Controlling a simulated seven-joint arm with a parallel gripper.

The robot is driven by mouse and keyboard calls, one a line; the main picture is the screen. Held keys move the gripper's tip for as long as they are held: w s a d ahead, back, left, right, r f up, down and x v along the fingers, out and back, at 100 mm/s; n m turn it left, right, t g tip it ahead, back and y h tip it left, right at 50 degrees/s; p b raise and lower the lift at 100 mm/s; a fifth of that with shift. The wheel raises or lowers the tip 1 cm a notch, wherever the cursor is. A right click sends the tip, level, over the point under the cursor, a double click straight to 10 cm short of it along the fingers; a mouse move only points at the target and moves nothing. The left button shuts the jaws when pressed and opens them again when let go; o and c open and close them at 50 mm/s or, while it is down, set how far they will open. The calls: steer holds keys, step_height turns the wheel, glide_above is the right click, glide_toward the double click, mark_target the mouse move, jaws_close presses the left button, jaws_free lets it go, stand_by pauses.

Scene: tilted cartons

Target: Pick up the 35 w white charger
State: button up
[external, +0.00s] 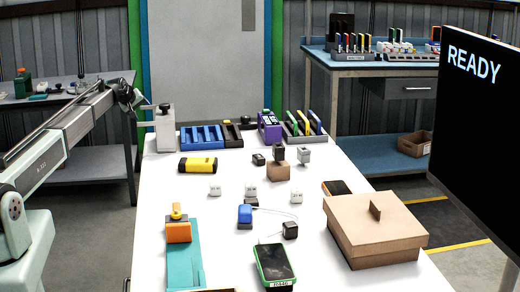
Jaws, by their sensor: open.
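Three small white charger blocks stand in a loose row mid-table: a left one (215,189), a middle one (251,190) and a right one (296,196). A light grey-white block (303,155) sits farther back. The wattage markings are too small to read, so I cannot tell which is the 35 W white charger. My gripper (150,106) is at the table's far left corner, beside a grey upright block (165,128), well apart from the white chargers. It is open and small in view; I see nothing held.
Black chargers (290,230) stand nearby, one on a cardboard block (278,171). A blue device (245,214), green-framed phone (274,264), yellow device (198,165), orange-teal stand (178,232) and large carton (375,230) surround them. Blue trays (202,136) line the back.

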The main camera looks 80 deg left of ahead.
steer(key=w+d+r+m+t+h, duration=0.1)
steer(key=w+d+r, duration=0.3)
steer(key=w+r, duration=0.25)
steer(key=w+d+r+m+t, duration=0.1)
steer(key=w+d+r, duration=0.2)
steer(key=w+r, duration=0.35)
steer(key=w+d+r+m+t+h, duration=0.2)
steer(key=w+d+r+h, duration=0.1)
steer(key=w+d+r, duration=0.75)
steer(key=g+h, duration=0.4)
steer(key=g, duration=0.5)
glide_above(251, 183)
step_height(251, 183, down, 14)
steer(key=shift+d+f, duration=0.1)
steer(key=shift+f, duration=6.4)
